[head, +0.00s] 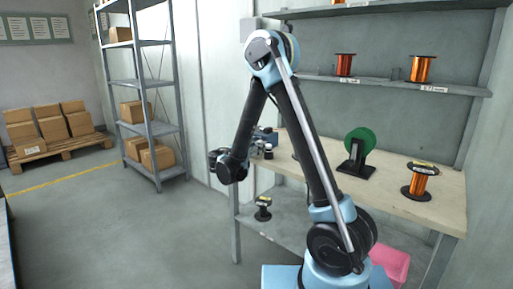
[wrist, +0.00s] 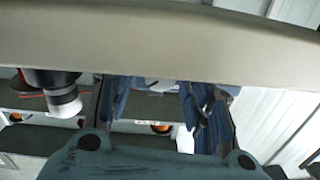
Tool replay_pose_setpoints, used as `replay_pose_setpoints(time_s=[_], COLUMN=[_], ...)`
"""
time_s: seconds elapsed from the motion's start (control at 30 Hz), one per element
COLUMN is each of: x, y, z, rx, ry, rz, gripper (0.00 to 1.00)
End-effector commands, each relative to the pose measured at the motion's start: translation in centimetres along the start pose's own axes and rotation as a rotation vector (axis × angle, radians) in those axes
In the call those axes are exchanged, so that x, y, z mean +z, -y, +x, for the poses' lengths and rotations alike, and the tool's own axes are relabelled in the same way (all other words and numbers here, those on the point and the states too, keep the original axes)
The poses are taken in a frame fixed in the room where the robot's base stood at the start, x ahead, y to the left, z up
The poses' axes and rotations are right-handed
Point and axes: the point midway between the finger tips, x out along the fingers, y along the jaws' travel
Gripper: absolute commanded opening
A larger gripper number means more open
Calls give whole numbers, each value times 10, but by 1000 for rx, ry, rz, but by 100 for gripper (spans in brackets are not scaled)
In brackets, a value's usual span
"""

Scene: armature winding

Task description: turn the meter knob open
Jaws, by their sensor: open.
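No meter knob can be made out clearly in either view. In the wrist view a blue and white part (wrist: 158,85) shows between the fingers, partly cut off by a pale band; I cannot tell whether it belongs to the meter. My gripper (wrist: 160,110) has its two blue fingers spread apart, with nothing held between them. In the head view my arm folds down at the left end of the workbench (head: 400,187), and its end is hard to separate from the small dark and blue items (head: 265,140) there.
A green spool (head: 360,143) on a black stand and a copper spool (head: 420,180) stand on the bench. A black-and-grey cylinder (wrist: 62,95) is left of the fingers in the wrist view. A pink bin (head: 392,262) is below the bench. The floor at left is clear.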

Motion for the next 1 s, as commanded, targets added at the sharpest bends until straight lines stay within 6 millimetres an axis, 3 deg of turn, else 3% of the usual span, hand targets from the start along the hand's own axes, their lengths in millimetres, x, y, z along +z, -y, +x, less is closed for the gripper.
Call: replay_pose_setpoints(time_s=[0.33,0.53,1.0], x=[0,0,0], y=[0,1,2], z=[3,3,2], rx=[-1,-1,-2], ry=[0,0,2], rz=[0,0,-82], gripper=[47,2,2])
